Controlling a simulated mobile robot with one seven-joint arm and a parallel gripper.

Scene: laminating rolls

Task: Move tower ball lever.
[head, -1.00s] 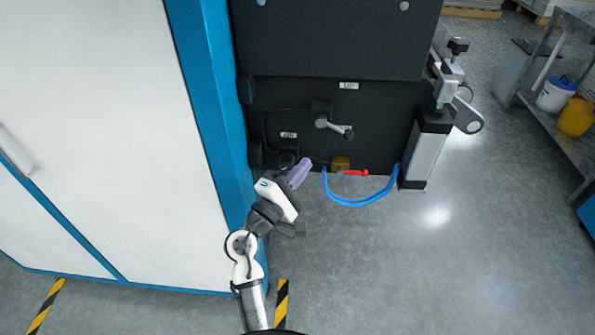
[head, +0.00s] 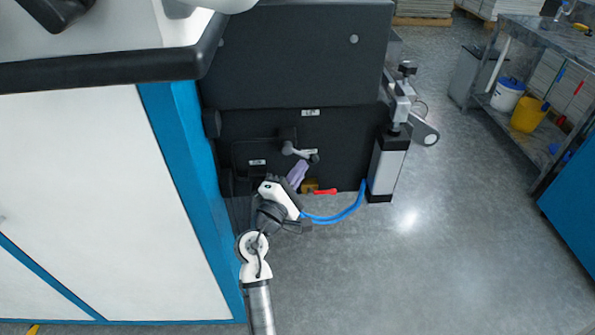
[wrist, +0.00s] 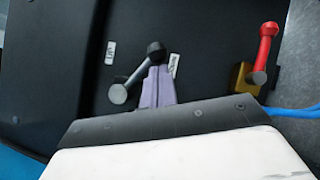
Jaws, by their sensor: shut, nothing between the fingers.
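The ball lever (head: 300,152) is a short grey arm with a black ball on the dark lower panel of the machine. In the wrist view the lever (wrist: 134,76) runs from its round grey pivot up to the black ball (wrist: 156,52). My gripper (head: 302,164) has purple fingers and is closed and empty, with its tips just below the ball in the head view. In the wrist view the gripper (wrist: 156,70) points at the ball and overlaps its lower edge. I cannot tell whether they touch.
A red-handled valve (head: 324,191) on a brass body sits low on the panel, with a blue hose (head: 345,211) beside it. A grey and black column (head: 386,168) stands to the right. A white and blue cabinet (head: 90,190) is at left.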

